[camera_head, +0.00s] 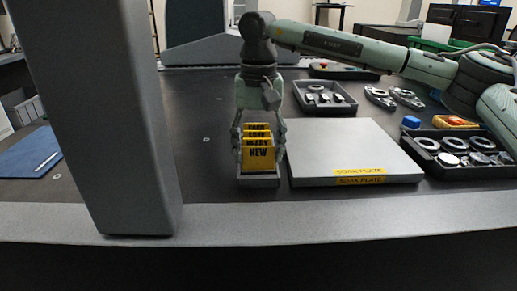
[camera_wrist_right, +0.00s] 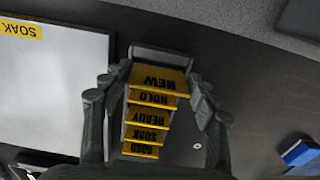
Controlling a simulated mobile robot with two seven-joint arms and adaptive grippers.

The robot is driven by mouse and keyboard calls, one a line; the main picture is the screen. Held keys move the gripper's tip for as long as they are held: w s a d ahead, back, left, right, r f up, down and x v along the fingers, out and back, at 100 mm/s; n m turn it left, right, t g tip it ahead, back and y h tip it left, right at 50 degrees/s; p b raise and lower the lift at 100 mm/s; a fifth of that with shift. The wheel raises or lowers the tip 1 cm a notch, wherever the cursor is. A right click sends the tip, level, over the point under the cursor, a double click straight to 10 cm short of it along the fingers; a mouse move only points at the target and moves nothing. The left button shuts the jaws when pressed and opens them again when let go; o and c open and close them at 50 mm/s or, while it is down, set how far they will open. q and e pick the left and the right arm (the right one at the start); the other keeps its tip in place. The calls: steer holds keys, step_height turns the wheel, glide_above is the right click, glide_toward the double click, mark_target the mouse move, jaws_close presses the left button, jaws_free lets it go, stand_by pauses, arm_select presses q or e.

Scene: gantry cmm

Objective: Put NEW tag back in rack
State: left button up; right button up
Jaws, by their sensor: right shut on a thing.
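The yellow NEW tag (camera_head: 258,158) is the front one in a row of yellow tags above a small grey rack (camera_head: 258,182). My right gripper (camera_head: 258,146) comes down from above with a finger on each side of the NEW tag and is shut on it. In the right wrist view the NEW tag (camera_wrist_right: 158,78) lies between the fingers, at the rack's end (camera_wrist_right: 162,55). Whether its lower edge is seated in the slot is hidden. My left gripper is out of view.
HOLD (camera_wrist_right: 152,99), READY and other tags stand behind NEW. A pale soak plate (camera_head: 350,150) lies close right of the rack. Trays of metal parts (camera_head: 455,172) are farther right. A grey column (camera_head: 105,120) stands left; dark table between is clear.

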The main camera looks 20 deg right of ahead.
steer(key=shift+f, duration=0.15)
steer(key=shift+f, duration=0.45)
steer(key=shift+f+b, duration=0.25)
steer(key=shift+b, duration=0.15)
steer(key=shift+f, duration=0.35)
stand_by(0.3)
steer(key=o, duration=0.9)
steer(key=shift+o, duration=0.5)
steer(key=shift+o, duration=0.8)
